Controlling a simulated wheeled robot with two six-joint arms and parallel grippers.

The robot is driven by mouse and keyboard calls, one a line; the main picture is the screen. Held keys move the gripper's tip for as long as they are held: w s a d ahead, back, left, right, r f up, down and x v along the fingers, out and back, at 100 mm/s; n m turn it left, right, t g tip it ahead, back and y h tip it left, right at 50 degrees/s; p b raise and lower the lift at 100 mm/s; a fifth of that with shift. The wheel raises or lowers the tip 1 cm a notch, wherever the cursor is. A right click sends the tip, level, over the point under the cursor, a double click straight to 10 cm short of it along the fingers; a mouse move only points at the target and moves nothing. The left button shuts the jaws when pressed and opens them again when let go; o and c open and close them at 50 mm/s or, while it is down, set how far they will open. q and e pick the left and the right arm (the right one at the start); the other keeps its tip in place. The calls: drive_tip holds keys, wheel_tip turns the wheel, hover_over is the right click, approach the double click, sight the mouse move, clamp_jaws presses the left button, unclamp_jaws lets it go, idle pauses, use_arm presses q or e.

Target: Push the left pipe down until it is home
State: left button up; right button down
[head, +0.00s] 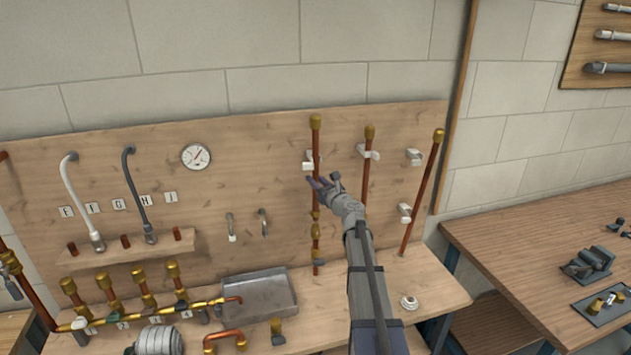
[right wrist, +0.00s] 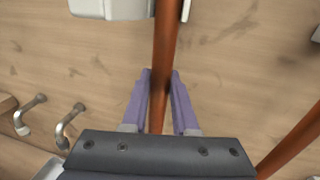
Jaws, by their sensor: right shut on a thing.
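The left pipe (head: 316,145) is an upright copper pipe with a brass cap on top, standing in front of the wooden back board. Brass fittings (head: 315,230) show lower on its line. My right gripper (head: 319,184) is shut on this pipe below its white clip (head: 309,161). In the right wrist view the two purple fingers (right wrist: 160,88) lie one on each side of the copper pipe (right wrist: 165,40). Whether the pipe's lower end is fully seated cannot be told at this size. My left gripper is not in view.
Two more capped copper pipes, a middle one (head: 367,160) and a right, tilted one (head: 424,190), stand close by on the right. A grey tray (head: 262,296) and a brass manifold (head: 150,313) are on the bench at left. A round white piece (head: 409,303) lies at right.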

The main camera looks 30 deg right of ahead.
drive_tip(key=shift+f, duration=0.1)
idle(0.7)
wheel_tip(320, 180, down, 5)
drive_tip(key=b, duration=0.5)
drive_tip(key=shift+f+b, duration=0.2)
drive_tip(key=shift+b, duration=0.15)
drive_tip(key=shift+s+r, duration=0.1)
drive_tip(key=shift+r, duration=0.1)
drive_tip(key=c, duration=0.7)
unclamp_jaws()
drive_tip(key=shift+f, duration=0.1)
drive_tip(key=s, duration=0.7)
drive_tip(key=shift+s+a, duration=0.2)
drive_tip(key=shift+s, duration=0.15)
